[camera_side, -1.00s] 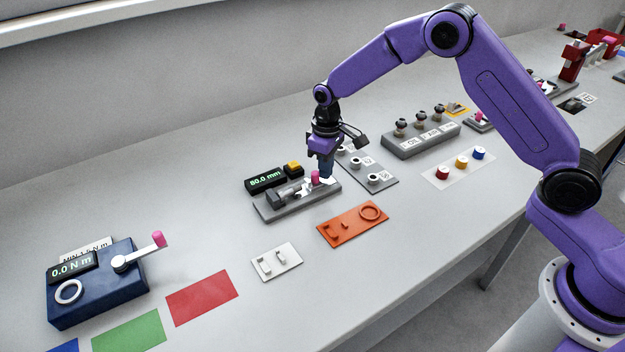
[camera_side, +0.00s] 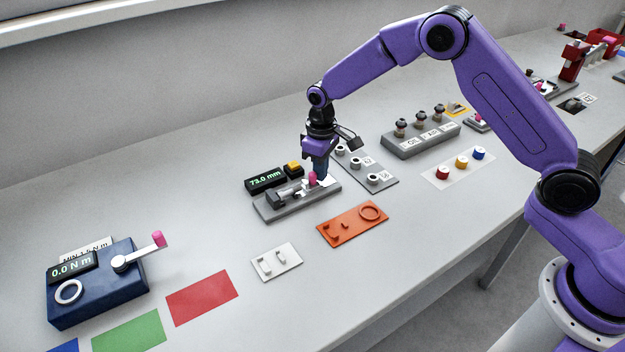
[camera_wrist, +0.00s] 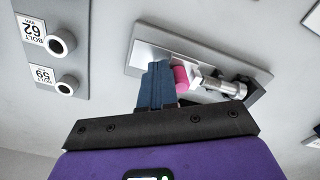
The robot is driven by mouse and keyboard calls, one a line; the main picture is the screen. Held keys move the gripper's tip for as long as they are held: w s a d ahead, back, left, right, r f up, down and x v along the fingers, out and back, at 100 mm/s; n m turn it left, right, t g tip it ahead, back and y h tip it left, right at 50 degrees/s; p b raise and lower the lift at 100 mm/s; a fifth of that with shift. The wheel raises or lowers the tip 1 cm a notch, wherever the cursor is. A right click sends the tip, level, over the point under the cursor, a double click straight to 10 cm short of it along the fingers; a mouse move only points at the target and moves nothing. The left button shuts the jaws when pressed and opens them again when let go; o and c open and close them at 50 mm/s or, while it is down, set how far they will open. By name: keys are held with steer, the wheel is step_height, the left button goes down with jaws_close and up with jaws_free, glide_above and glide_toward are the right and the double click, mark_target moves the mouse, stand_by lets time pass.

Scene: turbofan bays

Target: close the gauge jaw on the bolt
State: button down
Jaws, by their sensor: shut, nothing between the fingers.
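The grey gauge (camera_side: 297,204) lies on the table, and its base also shows in the wrist view (camera_wrist: 150,48). Its sliding jaw carries a pink knob (camera_side: 312,178), seen in the wrist view too (camera_wrist: 181,77). A silver bolt (camera_wrist: 222,86) lies between the knob side and the dark fixed jaw (camera_wrist: 245,86). I cannot tell whether the sliding jaw touches the bolt. The display (camera_side: 266,180) reads 73.0 mm. My gripper (camera_side: 321,176) is shut and empty. Its blue fingertips (camera_wrist: 157,75) are right against the knob, on the side away from the bolt.
A yellow button (camera_side: 293,168) stands behind the gauge. A grey plate of labelled bolt samples (camera_side: 366,170) lies close behind and right of my gripper. An orange tray (camera_side: 352,224) and a white plate (camera_side: 277,262) lie in front.

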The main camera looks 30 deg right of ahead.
mark_target(317, 183)
steer(key=shift+a, duration=0.95)
stand_by(0.5)
steer(key=shift+d+r, duration=0.1)
steer(key=shift+d+r, duration=0.2)
steer(key=shift+r, duration=2.7)
steer(key=shift+s+r, duration=0.2)
steer(key=shift+s, duration=0.05)
steer(key=s+d+r+n, duration=0.2)
steer(key=s+r, duration=0.1)
steer(key=s, duration=0.6)
steer(key=s+d+r+n, duration=0.1)
steer(key=s+r, duration=0.2)
steer(key=s, duration=0.6)
steer(key=s+d+r+n, duration=0.2)
steer(key=s+r, duration=0.1)
steer(key=s, duration=0.7)
steer(key=s+d+n, duration=0.1)
steer(key=s+d, duration=0.5)
steer(key=s, duration=0.4)
steer(key=shift+d+f+n, duration=0.25)
steer(key=shift+d+n, duration=0.05)
